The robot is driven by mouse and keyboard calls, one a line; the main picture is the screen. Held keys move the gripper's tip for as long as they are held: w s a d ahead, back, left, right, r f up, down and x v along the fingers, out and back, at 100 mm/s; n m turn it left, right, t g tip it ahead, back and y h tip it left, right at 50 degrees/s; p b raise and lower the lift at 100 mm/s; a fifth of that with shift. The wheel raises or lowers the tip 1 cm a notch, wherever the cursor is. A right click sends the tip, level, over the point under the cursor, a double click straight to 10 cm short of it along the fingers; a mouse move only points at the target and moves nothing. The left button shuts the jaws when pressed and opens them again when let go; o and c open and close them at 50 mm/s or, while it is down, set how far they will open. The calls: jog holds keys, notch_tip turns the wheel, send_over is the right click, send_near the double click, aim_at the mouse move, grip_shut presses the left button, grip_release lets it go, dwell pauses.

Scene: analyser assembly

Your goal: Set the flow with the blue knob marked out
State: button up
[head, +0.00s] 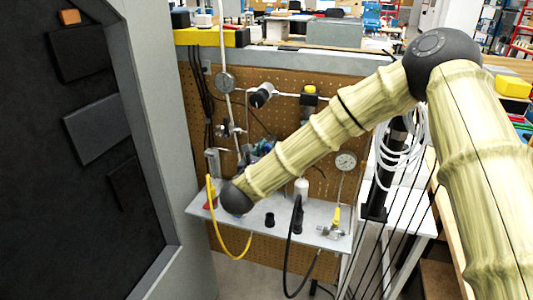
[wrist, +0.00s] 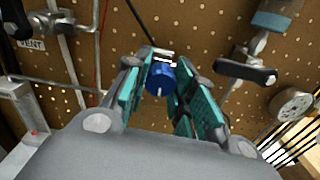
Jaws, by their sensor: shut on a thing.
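The blue knob (wrist: 160,79) is in the middle of the wrist view, in front of the perforated brown panel. My gripper (wrist: 164,84) has its teal-padded fingers on both sides of the knob and is shut on it. A pale fitting shows just behind the knob; no "out" marking is readable. In the head view, my gripper (head: 259,149) is small and mostly hidden behind my arm, close to the panel, and I cannot clearly make out the knob there.
A black-handled valve (wrist: 246,70) is right of my gripper, and a fitting by a "VENT" label (wrist: 33,44) is at upper left. In the head view, a shelf (head: 325,214) with a yellow hose (head: 218,232) lies below, and a dial gauge (head: 346,161) is at right.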

jog(key=n+b, duration=0.2)
jog(key=n, duration=0.2)
jog(key=shift+f+b, duration=0.2)
jog(key=shift+b, duration=0.15)
jog(key=n+b, duration=0.1)
jog(key=n, duration=0.3)
jog(key=shift+r+n, duration=0.1)
jog(key=shift+n, duration=0.3)
jog(key=n, duration=0.5)
jog(key=shift+b, duration=0.35)
jog(key=shift+n, duration=2.2)
jog(key=o, duration=1.1)
jog(key=shift+d+r, duration=0.1)
jog(key=shift+c, duration=0.2)
jog(key=shift+s, duration=0.15)
jog(key=v, duration=1.2)
